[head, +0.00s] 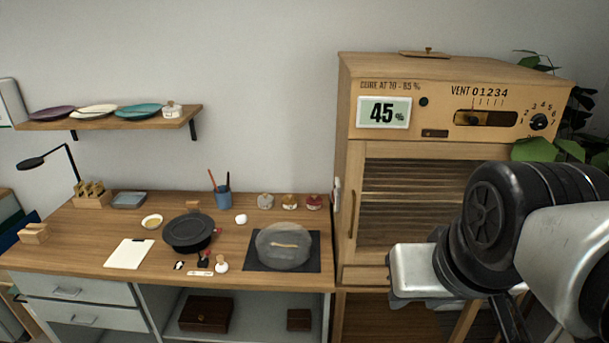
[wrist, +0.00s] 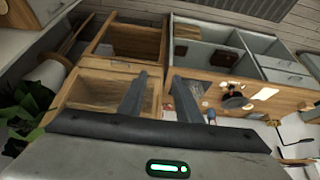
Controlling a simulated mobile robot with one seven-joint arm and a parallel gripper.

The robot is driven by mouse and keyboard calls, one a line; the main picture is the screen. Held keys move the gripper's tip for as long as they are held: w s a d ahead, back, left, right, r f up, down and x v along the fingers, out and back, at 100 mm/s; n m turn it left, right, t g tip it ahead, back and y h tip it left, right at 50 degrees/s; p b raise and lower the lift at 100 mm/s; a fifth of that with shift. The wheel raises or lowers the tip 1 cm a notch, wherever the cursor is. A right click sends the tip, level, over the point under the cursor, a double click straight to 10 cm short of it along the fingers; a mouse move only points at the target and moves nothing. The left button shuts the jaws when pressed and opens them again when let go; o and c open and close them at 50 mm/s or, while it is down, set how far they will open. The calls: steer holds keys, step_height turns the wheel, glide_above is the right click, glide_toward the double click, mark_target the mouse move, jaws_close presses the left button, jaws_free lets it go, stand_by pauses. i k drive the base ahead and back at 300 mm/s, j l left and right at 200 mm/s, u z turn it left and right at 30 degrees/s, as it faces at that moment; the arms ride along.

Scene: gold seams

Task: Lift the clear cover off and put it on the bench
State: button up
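The clear cover (head: 284,246) is a round, see-through dome with a pale, bar-like handle or object at its middle. It sits on a dark square mat (head: 309,264) at the right end of the wooden bench (head: 105,262). What lies under the cover is too blurred to tell. My gripper (wrist: 160,92) is open and empty in the wrist view, its two fingers apart in front of the cabinet and bench. It is away from the cover. In the head view my arm fills the lower right and the fingertips cannot be made out. I cannot make out the cover in the wrist view.
A black round turntable or pan (head: 188,231), white sheet (head: 129,253), small bowl (head: 152,221), several jars and a blue brush cup (head: 223,198) stand on the bench. A tall wooden cabinet (head: 348,110) rises right of it. Bare wood shows around the white sheet.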

mark_target(280, 245)
steer(key=i+j, duration=0.15)
steer(key=i, duration=0.4)
steer(key=i+j+z, duration=0.1)
steer(key=i, duration=0.4)
